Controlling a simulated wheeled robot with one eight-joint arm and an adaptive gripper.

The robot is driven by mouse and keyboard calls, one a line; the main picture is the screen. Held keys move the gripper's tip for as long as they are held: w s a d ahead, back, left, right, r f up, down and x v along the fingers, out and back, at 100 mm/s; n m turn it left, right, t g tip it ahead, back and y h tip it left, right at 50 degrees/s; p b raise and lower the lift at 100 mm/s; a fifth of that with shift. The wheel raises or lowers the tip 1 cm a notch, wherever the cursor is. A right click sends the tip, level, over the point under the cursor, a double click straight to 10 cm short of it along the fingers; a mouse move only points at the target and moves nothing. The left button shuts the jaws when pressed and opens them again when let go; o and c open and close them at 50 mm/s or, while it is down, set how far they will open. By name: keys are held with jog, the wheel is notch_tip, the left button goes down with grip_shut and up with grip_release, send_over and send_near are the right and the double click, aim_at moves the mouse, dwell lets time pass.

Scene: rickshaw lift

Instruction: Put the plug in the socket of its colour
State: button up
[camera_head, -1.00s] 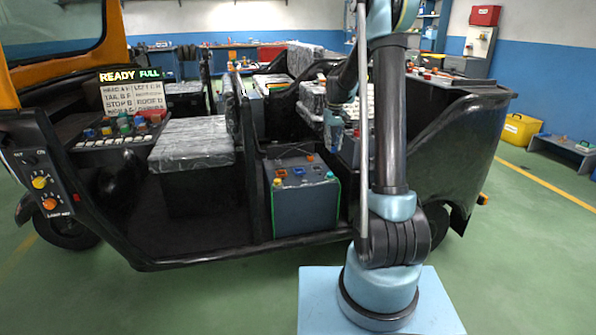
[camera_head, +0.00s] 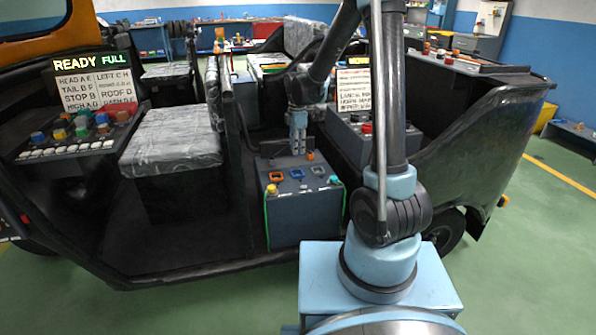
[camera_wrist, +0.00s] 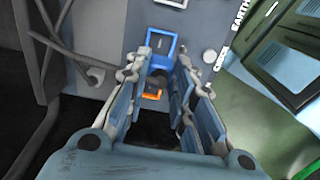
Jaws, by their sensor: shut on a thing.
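A dark box (camera_head: 303,217) on the vehicle floor carries a row of sockets on its top: an orange socket (camera_head: 277,177), a blue socket (camera_head: 297,173) and a paler blue-grey one (camera_head: 318,171). My gripper (camera_head: 298,150) is just above the back part of this box. In the wrist view my gripper (camera_wrist: 160,98) is shut on a small dark thing, probably the plug (camera_wrist: 156,80), mostly hidden between the fingers; its colour is unclear. The blue socket (camera_wrist: 161,44) lies ahead of the fingertips. An orange rim (camera_wrist: 152,95), apparently the orange socket, shows partly between the fingers.
A padded seat (camera_head: 172,140) stands to the left. A control box with a red button (camera_head: 366,127) is close on the right. The vehicle's dark side panel (camera_head: 470,150) rises beyond my arm.

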jog(key=shift+f, duration=4.75)
jog(key=shift+f, duration=0.1)
jog(key=o, duration=0.9)
